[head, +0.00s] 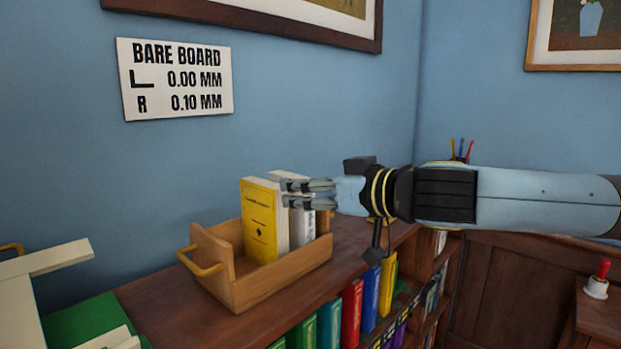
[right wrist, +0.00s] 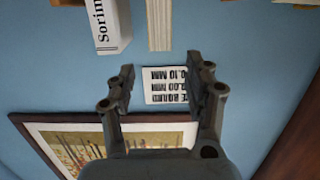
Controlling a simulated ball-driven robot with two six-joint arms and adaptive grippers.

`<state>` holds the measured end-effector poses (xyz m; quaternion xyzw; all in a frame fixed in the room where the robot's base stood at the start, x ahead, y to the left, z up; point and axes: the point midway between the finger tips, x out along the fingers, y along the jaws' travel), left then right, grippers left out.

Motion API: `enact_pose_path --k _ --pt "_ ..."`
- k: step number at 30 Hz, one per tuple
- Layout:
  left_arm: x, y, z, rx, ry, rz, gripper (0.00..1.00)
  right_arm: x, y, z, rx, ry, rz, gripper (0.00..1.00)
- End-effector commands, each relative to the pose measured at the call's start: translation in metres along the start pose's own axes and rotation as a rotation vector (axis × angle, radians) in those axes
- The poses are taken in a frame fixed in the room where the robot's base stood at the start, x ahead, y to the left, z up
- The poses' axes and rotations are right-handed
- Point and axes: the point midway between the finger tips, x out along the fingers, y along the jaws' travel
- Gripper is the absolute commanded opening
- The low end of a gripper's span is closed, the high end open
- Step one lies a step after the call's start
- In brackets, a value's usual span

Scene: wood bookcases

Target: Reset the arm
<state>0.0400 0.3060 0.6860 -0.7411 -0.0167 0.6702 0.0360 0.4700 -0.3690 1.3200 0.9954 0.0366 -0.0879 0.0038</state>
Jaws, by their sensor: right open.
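My right arm comes in from the right in the head view, and its gripper (head: 286,193) points left, level with the upper part of the books in a wooden crate (head: 265,284). The jaws are open. In the right wrist view the gripper (right wrist: 160,74) has its fingers apart with nothing between them; the wall sign (right wrist: 170,86) shows upside down beyond them. A yellow book (head: 259,222) and white books (head: 300,229) stand in the crate; the fingers overlap the white ones in the picture, and I cannot tell the gap. My left gripper is not in view.
The crate stands on a wooden bookcase top (head: 163,301) against the blue wall. Coloured books (head: 351,313) fill the shelves below. Pens (head: 461,149) stand behind my arm. A red-handled bell (head: 597,281) is at far right. A pale, angular thing (head: 45,259) is at lower left.

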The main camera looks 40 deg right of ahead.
Motion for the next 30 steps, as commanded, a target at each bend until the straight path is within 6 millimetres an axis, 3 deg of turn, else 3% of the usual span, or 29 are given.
enact_pose_path --k 23,26,29,30 --pt "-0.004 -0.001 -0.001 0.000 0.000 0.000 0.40 -0.006 -0.001 0.003 0.005 -0.004 0.006 0.52" --pt "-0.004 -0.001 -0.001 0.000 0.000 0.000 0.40 -0.013 0.004 0.021 0.008 -0.040 0.075 0.52" --pt "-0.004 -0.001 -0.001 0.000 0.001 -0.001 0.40 -0.031 0.008 0.062 0.005 -0.153 0.200 0.52" --pt "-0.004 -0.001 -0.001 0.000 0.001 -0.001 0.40 -0.042 0.007 0.084 0.000 -0.226 0.250 0.52"
